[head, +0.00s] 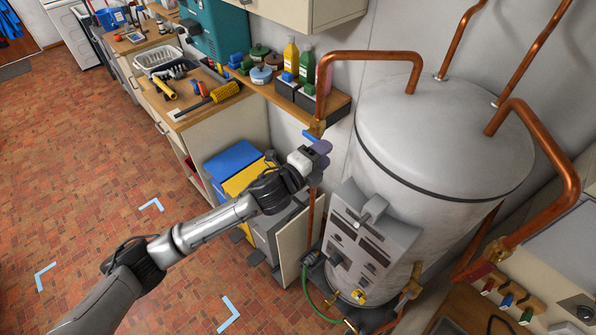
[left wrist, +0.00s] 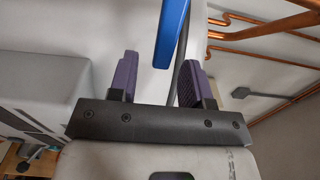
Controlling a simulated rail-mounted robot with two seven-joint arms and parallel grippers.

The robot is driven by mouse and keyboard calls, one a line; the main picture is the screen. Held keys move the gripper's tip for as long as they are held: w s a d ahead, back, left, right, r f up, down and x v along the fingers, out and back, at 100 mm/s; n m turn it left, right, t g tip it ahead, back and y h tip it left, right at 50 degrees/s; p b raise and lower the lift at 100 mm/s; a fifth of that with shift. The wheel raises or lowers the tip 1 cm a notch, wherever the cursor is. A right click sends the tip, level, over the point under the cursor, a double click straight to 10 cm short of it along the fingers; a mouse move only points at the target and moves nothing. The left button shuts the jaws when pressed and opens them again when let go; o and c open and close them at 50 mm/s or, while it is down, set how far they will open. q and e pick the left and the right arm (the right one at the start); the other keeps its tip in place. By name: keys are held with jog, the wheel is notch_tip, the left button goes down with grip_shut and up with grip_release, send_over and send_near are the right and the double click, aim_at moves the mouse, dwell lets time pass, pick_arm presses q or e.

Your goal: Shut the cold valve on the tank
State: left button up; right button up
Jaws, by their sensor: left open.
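The tank (head: 440,140) is a large white cylinder with copper pipes. A brass valve (head: 317,129) sits on the copper pipe at its left, with a blue lever (head: 309,136) close to my left gripper (head: 320,152). In the left wrist view the blue lever (left wrist: 172,32) comes down from the top, its lower end between the purple fingers of my left gripper (left wrist: 158,78). The fingers are apart, with visible gaps to the lever; I cannot tell how deep it sits between them. In the head view the gripper partly hides the pipe below the valve. My right gripper is not in view.
A grey control panel (head: 365,240) projects from the tank's front. Blue and yellow boxes (head: 234,160) stand below the shelf. The brick-patterned floor (head: 110,200) at left is largely clear.

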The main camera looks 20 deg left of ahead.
pick_arm(q)
jog(key=b+v, duration=0.2)
jog(key=v, duration=0.9)
jog(key=shift+s+a, duration=0.15)
jog(key=shift+s, duration=0.1)
jog(key=s+a+n+g+y, duration=0.3)
jog(key=a+n+y, duration=0.45)
jog(key=n, duration=0.55)
jog(key=s+d+f+n+g+p, duration=0.1)
jog(key=s+f+n+g+p, duration=0.1)
jog(key=s, duration=0.7)
jog(key=s+d+f+n+g+p, duration=0.2)
jog(key=s+f+n+g+p, duration=0.1)
jog(key=s+f, duration=0.4)
jog(key=s+d+f+n+g+p, duration=0.2)
jog(key=s+f+g+p, duration=0.3)
jog(key=s, duration=0.7)
jog(key=shift+s+n+h+p, duration=0.3)
jog(key=shift+s+n+h, duration=0.05)
jog(key=shift+n, duration=0.05)
